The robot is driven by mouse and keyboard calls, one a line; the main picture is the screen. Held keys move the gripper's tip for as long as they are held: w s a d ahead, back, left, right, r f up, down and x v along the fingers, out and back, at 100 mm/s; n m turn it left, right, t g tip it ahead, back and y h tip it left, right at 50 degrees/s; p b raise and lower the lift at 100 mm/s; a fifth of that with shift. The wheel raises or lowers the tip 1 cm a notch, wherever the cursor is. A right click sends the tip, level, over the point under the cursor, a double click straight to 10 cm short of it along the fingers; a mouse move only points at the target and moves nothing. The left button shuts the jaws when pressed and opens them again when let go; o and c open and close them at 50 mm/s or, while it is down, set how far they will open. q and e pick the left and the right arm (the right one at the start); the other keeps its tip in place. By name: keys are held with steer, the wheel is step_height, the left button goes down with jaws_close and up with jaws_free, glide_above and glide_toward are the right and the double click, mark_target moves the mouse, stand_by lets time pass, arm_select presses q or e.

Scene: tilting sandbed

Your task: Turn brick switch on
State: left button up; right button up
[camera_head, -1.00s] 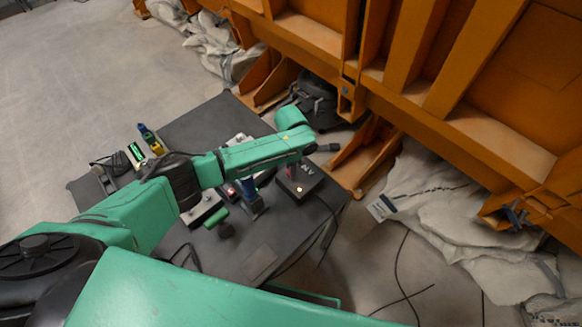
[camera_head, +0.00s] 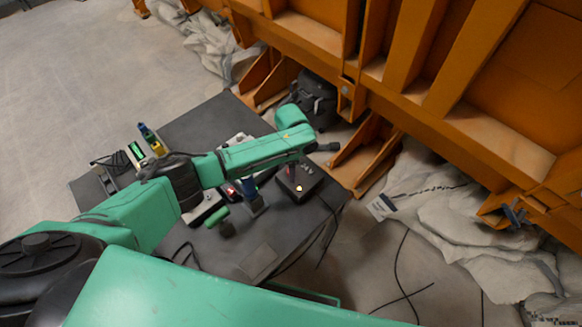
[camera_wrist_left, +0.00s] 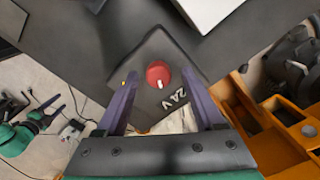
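The brick switch is a black box (camera_head: 303,190) on the dark table, marked 24V, with a red round knob (camera_wrist_left: 158,73) on top. The knob has a white mark pointing toward the gripper in the left wrist view. A small yellow lamp (camera_head: 299,188) on the box looks lit, and it also shows in the left wrist view (camera_wrist_left: 131,78). My left gripper (camera_wrist_left: 160,82) is open, its purple fingers on either side of the knob with gaps visible. In the head view my arm hides most of that gripper.
The dark table (camera_head: 205,125) also bears several small devices, including a green-capped one (camera_head: 215,217) and a blue-topped one (camera_head: 248,187). A large orange steel frame (camera_head: 420,60) stands close behind. Grey sacks (camera_head: 440,205) and loose cables lie beside the table.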

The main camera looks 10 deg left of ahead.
arm_select(q)
steer(key=shift+s, duration=0.1)
step_height(320, 180, up, 14)
steer(key=b, duration=0.1)
steer(key=shift+r, duration=0.25)
stand_by(0.4)
